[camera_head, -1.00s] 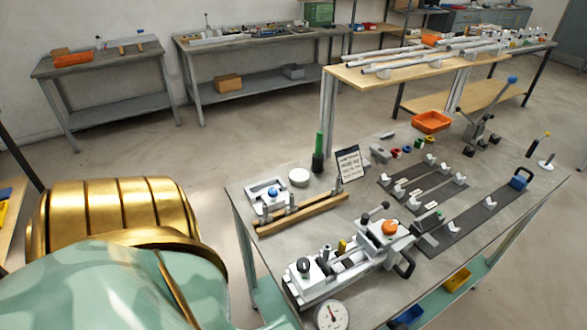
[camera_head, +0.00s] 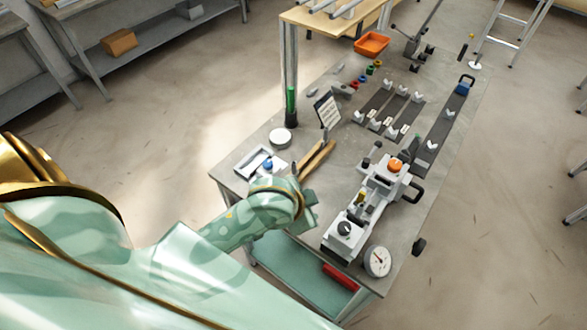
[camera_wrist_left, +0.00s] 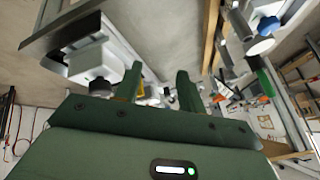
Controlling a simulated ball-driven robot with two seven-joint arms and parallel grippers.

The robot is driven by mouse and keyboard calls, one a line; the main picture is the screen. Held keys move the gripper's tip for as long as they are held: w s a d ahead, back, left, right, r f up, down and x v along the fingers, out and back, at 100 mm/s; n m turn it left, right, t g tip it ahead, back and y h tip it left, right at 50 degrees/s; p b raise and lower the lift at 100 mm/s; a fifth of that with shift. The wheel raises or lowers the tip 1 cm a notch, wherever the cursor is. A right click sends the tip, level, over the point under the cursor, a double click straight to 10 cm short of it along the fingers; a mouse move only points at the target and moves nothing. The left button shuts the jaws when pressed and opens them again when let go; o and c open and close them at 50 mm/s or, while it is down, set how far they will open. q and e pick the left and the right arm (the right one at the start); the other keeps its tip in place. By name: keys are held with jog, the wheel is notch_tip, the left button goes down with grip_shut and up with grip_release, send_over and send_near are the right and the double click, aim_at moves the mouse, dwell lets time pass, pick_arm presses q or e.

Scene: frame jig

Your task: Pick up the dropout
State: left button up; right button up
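I cannot single out the dropout for certain. Small grey metal parts (camera_head: 341,88) lie near the far left edge of the jig table (camera_head: 345,150), beside several coloured rings (camera_head: 369,70). My left arm reaches over the table's near left corner, and my left gripper (camera_head: 312,208) is beside the wooden bar, well short of those grey parts. In the left wrist view the two dark green fingers of the left gripper (camera_wrist_left: 159,88) stand apart with nothing seen between them. My right gripper is not in view.
A grey vise-like fixture with an orange knob (camera_head: 395,164) and a dial gauge (camera_head: 377,261) stand right of my gripper. A white tray (camera_head: 247,166), a white disc (camera_head: 280,138), a green-handled tool (camera_head: 291,105) and a sign (camera_head: 327,109) stand nearby. Dark rails with V-blocks (camera_head: 440,125) lie farther back.

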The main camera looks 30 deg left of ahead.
pick_arm(q)
jog(key=w+d+r+g+h, duration=0.1)
jog(key=w+d+r+h, duration=0.1)
jog(key=w+d, duration=0.2)
notch_tip(320, 180, up, 8)
jog(key=n+g+y, duration=0.3)
jog(key=n+g, duration=0.3)
jog(key=n, duration=0.1)
send_over(294, 162)
jog(key=f+b, duration=0.2)
jog(key=f, duration=0.3)
jog(key=f+b, duration=0.2)
jog(key=f, duration=0.2)
jog(key=shift+s+d+f, duration=0.15)
jog(key=shift+s+f, duration=0.05)
jog(key=shift+f, duration=0.2)
notch_tip(294, 162, down, 5)
jog(key=shift+w+f+b, duration=0.1)
jog(key=shift+w+b, duration=0.05)
jog(key=shift+b, duration=1.05)
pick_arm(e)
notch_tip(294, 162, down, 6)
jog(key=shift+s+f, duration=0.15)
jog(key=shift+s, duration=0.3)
pick_arm(q)
grip_shut()
